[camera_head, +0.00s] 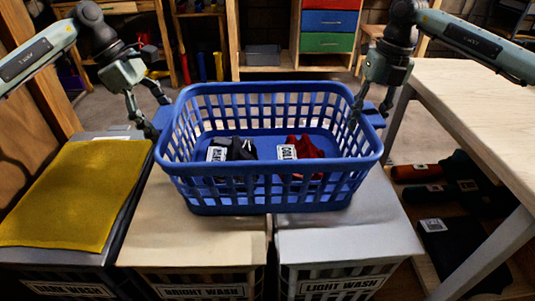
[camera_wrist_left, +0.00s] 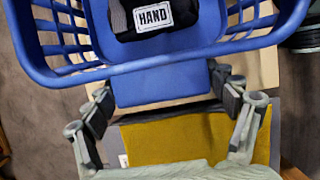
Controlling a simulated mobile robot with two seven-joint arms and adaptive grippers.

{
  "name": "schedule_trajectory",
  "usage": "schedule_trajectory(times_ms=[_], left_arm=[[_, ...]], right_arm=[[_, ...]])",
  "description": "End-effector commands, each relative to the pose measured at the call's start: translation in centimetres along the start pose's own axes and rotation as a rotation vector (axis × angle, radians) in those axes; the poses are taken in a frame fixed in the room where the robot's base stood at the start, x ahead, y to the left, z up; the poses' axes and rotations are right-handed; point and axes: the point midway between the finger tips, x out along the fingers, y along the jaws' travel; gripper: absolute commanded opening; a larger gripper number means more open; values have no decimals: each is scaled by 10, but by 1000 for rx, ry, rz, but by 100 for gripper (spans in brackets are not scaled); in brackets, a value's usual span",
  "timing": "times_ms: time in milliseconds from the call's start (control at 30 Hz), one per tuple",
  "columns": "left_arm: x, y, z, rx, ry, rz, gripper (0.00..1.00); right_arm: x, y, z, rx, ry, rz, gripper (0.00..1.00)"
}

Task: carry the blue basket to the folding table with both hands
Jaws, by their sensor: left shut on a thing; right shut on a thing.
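The blue basket (camera_head: 265,183) is upright in the middle of the head view, over the lids of the bright wash and light wash bins. It holds a black cloth (camera_head: 240,150) and a red cloth (camera_head: 303,146), both labelled. My left gripper (camera_head: 156,118) is shut on the basket's left handle tab; the left wrist view shows its fingers (camera_wrist_left: 166,92) on either side of the blue tab (camera_wrist_left: 160,84). My right gripper (camera_head: 370,110) is shut on the right handle tab. I cannot tell whether the basket touches the lids. The pale wooden table (camera_head: 470,105) stands at the right.
A yellow cloth (camera_head: 75,190) lies on the dark wash bin at the left. The bright wash bin (camera_head: 190,235) and light wash bin (camera_head: 345,240) stand in front. A grey table leg (camera_head: 485,262) and dark items on a low shelf are at the right. Drawers (camera_head: 327,22) stand behind.

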Motion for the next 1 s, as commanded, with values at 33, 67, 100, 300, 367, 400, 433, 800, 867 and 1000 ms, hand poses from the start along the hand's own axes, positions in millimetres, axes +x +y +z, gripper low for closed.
schedule_trajectory(times_ms=[33, 67, 100, 300, 367, 400, 433, 800, 867, 1000], left_arm=[[0, 0, 0, -1, 1, 0, 38], [0, 0, 0, -1, 1, 0, 38], [0, 0, 0, -1, 1, 0, 38], [-5, 0, 2, 0, 0, 1, 38], [-8, 0, 3, 0, 0, 1, 38], [-11, 0, 4, 0, 0, 1, 38], [-13, 0, 5, 0, 1, 1, 38], [-47, 0, 18, 0, 2, 1, 38], [-49, 0, 18, 0, 2, 1, 38], [-49, 0, 18, 0, 2, 2, 38]], right_arm=[[0, -2, 0, 1, 0, -5, 0], [0, -2, 0, 1, 0, -6, 0], [0, -2, 0, 1, 0, -6, 0], [-4, -2, 0, 1, -2, -7, 0], [-8, -1, 0, 1, -2, -7, 0], [-11, -1, 0, 1, -2, -7, 0], [-13, -1, 0, 1, -2, -8, 0], [-48, 3, 0, 2, -1, -10, 0], [-50, 3, 0, 2, 0, -10, 0], [-50, 2, 0, 3, 0, -11, 0]])
